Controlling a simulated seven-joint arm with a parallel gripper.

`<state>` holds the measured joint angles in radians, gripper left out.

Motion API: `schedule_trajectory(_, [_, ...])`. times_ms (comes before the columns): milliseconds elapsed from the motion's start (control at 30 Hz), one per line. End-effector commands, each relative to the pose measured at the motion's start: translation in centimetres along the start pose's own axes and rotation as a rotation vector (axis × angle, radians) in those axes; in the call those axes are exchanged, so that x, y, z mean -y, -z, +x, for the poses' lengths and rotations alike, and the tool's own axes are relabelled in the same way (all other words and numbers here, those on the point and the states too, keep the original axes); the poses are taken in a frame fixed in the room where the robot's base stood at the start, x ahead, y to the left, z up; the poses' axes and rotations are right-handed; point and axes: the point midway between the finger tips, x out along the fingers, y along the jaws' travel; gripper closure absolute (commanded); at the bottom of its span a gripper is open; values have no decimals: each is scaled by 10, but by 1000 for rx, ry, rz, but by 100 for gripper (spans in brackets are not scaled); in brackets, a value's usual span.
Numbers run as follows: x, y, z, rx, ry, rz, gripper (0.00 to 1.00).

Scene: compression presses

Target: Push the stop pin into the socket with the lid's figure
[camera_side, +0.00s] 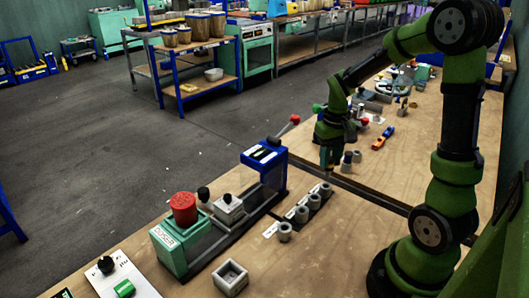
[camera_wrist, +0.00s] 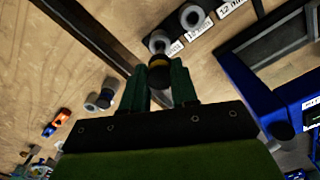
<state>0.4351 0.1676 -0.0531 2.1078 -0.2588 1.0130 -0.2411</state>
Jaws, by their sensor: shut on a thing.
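My gripper (camera_side: 328,165) is shut on a small dark piece with a yellow band, seemingly the stop pin (camera_wrist: 159,72), between its fingertips in the wrist view. The sockets are grey rings in a row on the bench, with the nearest one (camera_side: 285,232) and the farthest one (camera_side: 325,189) in the side view. The gripper is just beyond and above the farthest socket. In the wrist view a ring (camera_wrist: 158,41) lies just past the pin, and another (camera_wrist: 192,16) is up and right. White figure cards (camera_wrist: 199,30) lie beside them. I cannot read a figure on a lid.
The press has a blue frame (camera_side: 264,153) with a red-knobbed lever, and a green end block (camera_side: 168,250) under a red cylinder (camera_side: 183,208). A knobbed pale block (camera_side: 228,208) sits on its bed. An open grey box (camera_side: 231,278) stands in front. Grey cylinders (camera_side: 357,156) stand beyond the gripper.

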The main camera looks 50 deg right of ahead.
Motion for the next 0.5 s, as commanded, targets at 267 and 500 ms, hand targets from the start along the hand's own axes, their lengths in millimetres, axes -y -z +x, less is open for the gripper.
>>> schedule_trajectory(267, [0,0,16,1,0,0,100])
schedule_trajectory(500, [0,0,19,-1,0,0,100])
